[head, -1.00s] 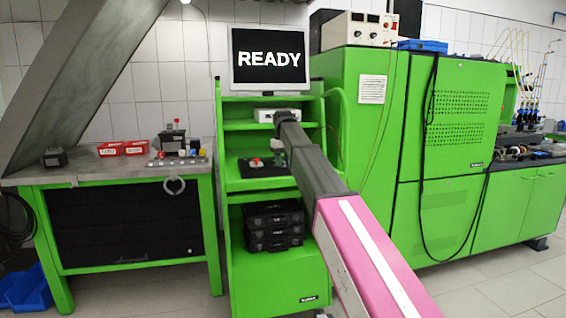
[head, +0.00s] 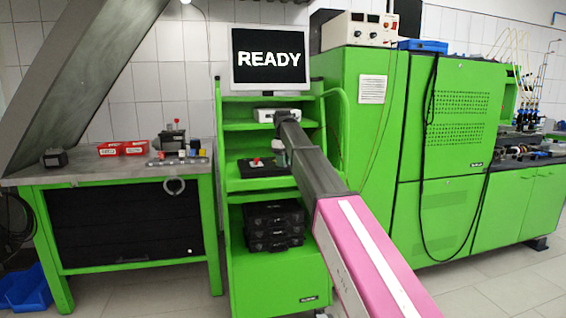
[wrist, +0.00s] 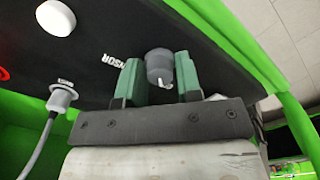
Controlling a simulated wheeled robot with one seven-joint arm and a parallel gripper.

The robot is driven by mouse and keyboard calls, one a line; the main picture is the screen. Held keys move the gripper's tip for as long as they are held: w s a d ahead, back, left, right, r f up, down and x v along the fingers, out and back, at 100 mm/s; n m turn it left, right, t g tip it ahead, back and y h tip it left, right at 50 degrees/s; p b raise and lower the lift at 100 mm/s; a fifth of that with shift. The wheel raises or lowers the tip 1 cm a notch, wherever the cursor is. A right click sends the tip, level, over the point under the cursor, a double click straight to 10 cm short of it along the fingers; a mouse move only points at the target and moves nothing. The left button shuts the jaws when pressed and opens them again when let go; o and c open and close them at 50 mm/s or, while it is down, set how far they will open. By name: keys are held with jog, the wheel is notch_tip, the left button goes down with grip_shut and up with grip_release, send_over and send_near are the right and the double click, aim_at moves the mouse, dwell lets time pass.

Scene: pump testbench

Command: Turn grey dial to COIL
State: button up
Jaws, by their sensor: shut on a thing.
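The grey dial (wrist: 159,63) is in the upper middle of the wrist view, on a black panel (wrist: 95,50). It is a round knob with a small pale mark at its lower edge. My gripper (wrist: 160,76) has its two green fingers closed around the dial, one on each side. Next to the left finger a white label ends in "NSOR", its start being hard to read. No COIL label is readable. In the head view, my arm reaches to the green test stand (head: 232,205) and hides the dial. The monitor (head: 269,58) reads READY.
In the wrist view, a white round knob (wrist: 56,17) and a plugged socket with a cable (wrist: 62,97) sit left of my gripper. A green frame edge (wrist: 225,40) runs on the right. In the head view, a workbench (head: 110,172) stands left and a large green cabinet (head: 362,130) right.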

dwell(0.3)
jog(key=o, duration=0.9)
notch_tip(320, 180, up, 11)
jog(key=shift+f, duration=0.1)
